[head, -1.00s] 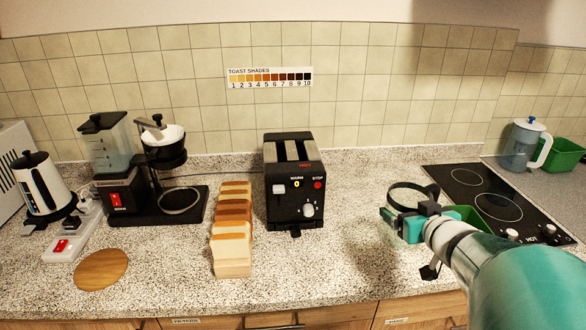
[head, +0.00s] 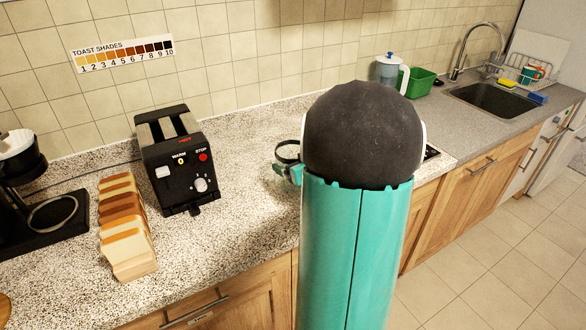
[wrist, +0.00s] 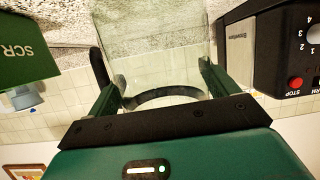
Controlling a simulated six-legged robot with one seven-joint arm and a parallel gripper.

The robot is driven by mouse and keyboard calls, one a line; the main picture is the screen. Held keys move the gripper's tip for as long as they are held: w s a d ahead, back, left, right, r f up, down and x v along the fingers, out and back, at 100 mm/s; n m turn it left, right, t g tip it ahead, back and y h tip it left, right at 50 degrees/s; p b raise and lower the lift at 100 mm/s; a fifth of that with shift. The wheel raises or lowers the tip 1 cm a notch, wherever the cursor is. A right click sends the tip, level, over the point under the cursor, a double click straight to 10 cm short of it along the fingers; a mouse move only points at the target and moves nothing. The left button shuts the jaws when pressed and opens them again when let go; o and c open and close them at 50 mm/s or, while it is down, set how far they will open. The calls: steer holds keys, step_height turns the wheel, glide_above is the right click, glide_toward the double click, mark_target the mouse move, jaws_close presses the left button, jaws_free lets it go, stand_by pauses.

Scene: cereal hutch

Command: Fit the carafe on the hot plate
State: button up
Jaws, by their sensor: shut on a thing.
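My gripper (wrist: 158,92) is shut on the clear glass carafe (wrist: 155,45), which sits between its two fingers in the wrist view. The carafe has a dark band and a black part at its left side. In the head view my arm hides most of my gripper (head: 290,173), and the carafe's dark rim (head: 287,150) shows just left of the arm, right of the toaster. The coffee maker (head: 24,175) is cut off at the left edge. Its round hot plate (head: 52,213) shows as a ringed disc on the black base, with no carafe on it.
A black toaster (head: 172,160) and a row of bread slices (head: 125,225) stand between the coffee maker and my gripper. A pitcher (head: 388,70), green bin (head: 420,82) and sink (head: 490,97) are at the right. A green box (wrist: 25,60) shows in the wrist view.

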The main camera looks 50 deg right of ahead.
steer(key=shift+f, duration=1.1)
steer(key=shift+f, duration=0.15)
steer(key=o, duration=1.3)
steer(key=shift+c, duration=0.2)
